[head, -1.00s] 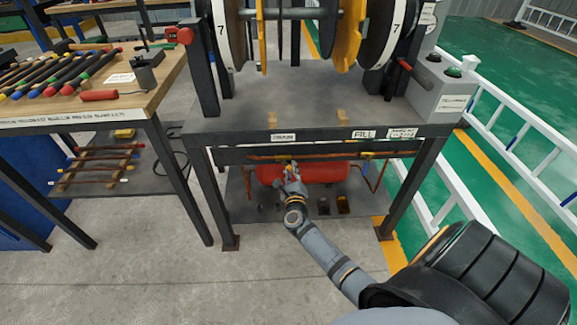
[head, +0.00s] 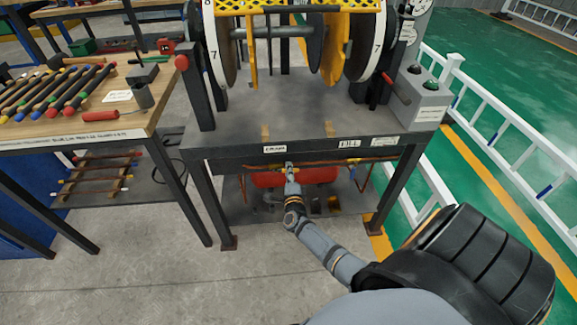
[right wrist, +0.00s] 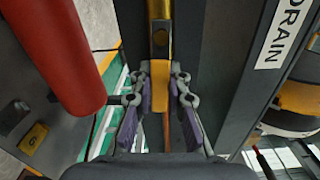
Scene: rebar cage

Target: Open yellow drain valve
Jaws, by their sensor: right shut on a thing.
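The yellow drain valve handle (right wrist: 160,78) shows in the right wrist view, upright in the middle, in front of a copper pipe. My right gripper (right wrist: 160,98) has its purple-padded fingers on both sides of the handle and is shut on it. In the head view my right gripper (head: 290,172) reaches under the table's front edge, just below the DRAIN label (head: 274,149), and hides the valve there. The DRAIN label also shows at the right of the wrist view (right wrist: 283,32). My left gripper is not in view.
A red tank (head: 318,176) lies under the steel table (head: 230,137), close beside my right gripper. A FILL label (head: 350,143) is farther right on the edge. Table legs stand on both sides. A wooden bench (head: 120,124) with tools is at the left.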

